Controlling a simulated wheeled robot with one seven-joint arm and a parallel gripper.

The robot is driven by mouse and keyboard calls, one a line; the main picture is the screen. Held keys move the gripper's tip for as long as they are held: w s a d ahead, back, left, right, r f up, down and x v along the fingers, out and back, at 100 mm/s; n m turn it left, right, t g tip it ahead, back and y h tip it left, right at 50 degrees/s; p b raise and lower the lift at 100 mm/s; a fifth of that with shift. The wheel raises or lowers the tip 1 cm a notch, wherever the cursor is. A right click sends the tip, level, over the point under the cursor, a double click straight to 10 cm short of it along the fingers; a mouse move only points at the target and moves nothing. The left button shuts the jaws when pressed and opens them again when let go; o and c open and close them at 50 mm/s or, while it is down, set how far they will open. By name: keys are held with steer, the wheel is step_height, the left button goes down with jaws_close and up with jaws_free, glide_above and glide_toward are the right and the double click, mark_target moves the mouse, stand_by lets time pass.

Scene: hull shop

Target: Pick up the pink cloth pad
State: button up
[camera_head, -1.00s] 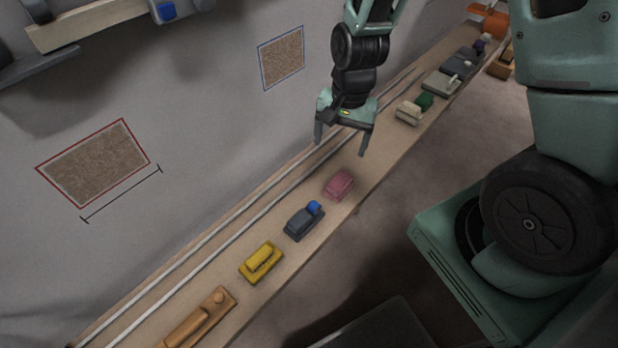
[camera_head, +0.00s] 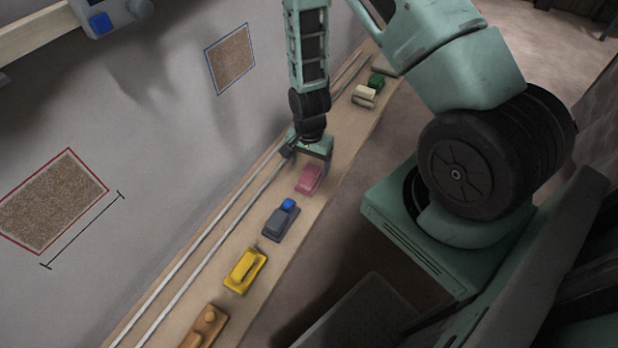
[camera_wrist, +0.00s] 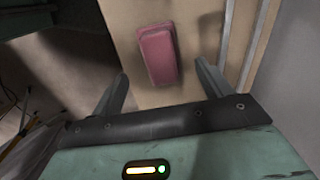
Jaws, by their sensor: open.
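The pink cloth pad (camera_head: 309,180) lies on the long wooden shelf, between the grey block with a blue knob and my gripper. My gripper (camera_head: 311,165) points down just behind and above the pad in the head view. In the wrist view the pink pad (camera_wrist: 157,54) lies ahead of the two fingers, in line with the gap between them. My gripper (camera_wrist: 164,88) is open and its gap is empty. The fingers look apart from the pad; their exact height above the shelf is hard to tell.
On the wooden shelf (camera_head: 213,284) stand a grey block with a blue knob (camera_head: 281,222), a yellow tool (camera_head: 245,270) and an orange-brown tool (camera_head: 205,327). Beyond my gripper are a cream tool (camera_head: 364,96) and a green block (camera_head: 376,83). Two pale rails run along the wall side.

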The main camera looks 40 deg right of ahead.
mark_target(309, 173)
steer(key=shift+f+p, duration=0.3)
steer(key=shift+f, duration=2.75)
steer(key=c, duration=1.1)
